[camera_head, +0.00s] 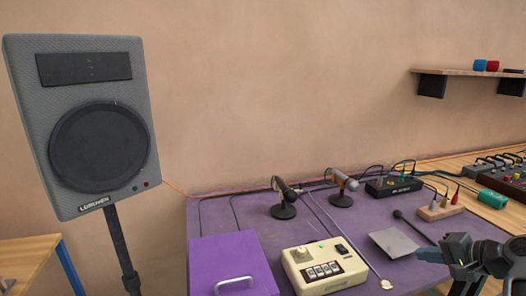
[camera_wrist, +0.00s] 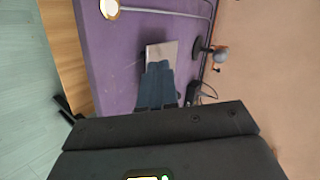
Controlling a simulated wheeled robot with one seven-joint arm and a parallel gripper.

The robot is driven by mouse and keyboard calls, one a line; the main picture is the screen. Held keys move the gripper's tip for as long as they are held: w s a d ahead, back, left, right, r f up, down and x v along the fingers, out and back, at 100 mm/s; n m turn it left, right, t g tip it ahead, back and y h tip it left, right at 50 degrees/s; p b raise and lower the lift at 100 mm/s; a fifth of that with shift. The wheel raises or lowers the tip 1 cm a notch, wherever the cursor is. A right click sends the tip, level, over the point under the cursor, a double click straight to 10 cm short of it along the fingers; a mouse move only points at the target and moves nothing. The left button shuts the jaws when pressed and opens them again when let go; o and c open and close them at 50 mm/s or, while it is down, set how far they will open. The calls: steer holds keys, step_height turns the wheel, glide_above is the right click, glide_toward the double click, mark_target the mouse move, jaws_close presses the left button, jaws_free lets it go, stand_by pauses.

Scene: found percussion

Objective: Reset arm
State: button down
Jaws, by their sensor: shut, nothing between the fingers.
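My gripper (camera_head: 432,255) is at the lower right of the head view, with its blue-grey fingers together and pointing left. Nothing shows between them. In the wrist view the shut fingers (camera_wrist: 157,88) point up the picture, over the purple table. A flat grey square plate (camera_head: 393,243) lies on the purple table (camera_head: 215,215) beyond the fingertips; it also shows in the wrist view (camera_wrist: 161,52), partly hidden by the fingers. I cannot tell the exact height of the gripper above the table.
A cream box with a dial (camera_head: 318,268), a purple box with a handle (camera_head: 232,262), two small microphones (camera_head: 284,200) and a wooden block with plugs (camera_head: 440,210) stand on the table. A tall speaker (camera_head: 99,148) stands at left. A shelf (camera_head: 452,72) hangs on the wall.

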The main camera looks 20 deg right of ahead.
steer(key=s+a+f+n+g+h, duration=0.1)
steer(key=s+a+f+n+h, duration=0.15)
steer(key=s+a+f, duration=0.7)
steer(key=s+a+f+n+h, duration=0.2)
steer(key=s+a+f+n, duration=0.15)
steer(key=s+a, duration=0.35)
steer(key=s+a+r+n+t+y, duration=0.3)
steer(key=s+a+r+n, duration=0.6)
steer(key=s+a+r, duration=0.9)
steer(key=shift+s+a+r+t, duration=0.2)
steer(key=shift+s+a+t, duration=0.15)
steer(key=shift+t, duration=0.65)
